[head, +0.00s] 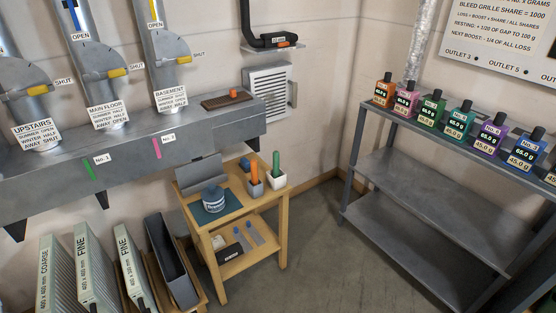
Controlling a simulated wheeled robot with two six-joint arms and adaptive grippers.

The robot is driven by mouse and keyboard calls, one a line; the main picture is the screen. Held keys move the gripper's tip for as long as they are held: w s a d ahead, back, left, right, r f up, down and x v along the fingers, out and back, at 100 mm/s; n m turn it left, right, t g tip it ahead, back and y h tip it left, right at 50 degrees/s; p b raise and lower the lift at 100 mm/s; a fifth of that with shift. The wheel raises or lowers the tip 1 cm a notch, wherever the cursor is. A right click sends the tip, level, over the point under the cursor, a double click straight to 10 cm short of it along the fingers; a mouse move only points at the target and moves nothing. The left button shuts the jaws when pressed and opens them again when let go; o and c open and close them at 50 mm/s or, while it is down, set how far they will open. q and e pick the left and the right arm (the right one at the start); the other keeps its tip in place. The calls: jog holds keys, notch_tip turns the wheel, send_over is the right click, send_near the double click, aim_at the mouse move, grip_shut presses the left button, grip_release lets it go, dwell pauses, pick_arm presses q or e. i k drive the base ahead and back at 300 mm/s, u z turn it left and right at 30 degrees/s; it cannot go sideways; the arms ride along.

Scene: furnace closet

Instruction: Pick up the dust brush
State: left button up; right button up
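I cannot pick out a dust brush with certainty. On the small wooden stand, an orange handle (254,173) stands upright in a grey cup (255,189), and a green handle (276,163) stands upright in a white cup (276,181). Whatever is below each handle is hidden in its cup. On the stand's lower shelf lie a black labelled box (231,253) and two small grey-and-blue tools (255,236), too small to identify. Neither of my grippers is in view.
The wooden stand (284,225) also holds a round tin (214,201) on a blue mat. Upright filters (92,270) and a dark bin (170,262) stand left of it. A metal rack (400,183) with several coloured bottles is at right. Floor between stand and rack is clear.

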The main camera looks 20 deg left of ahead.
aim_at(276, 175)
jog(key=u, duration=0.5)
jog(key=i, duration=0.9)
jog(key=u, duration=0.8)
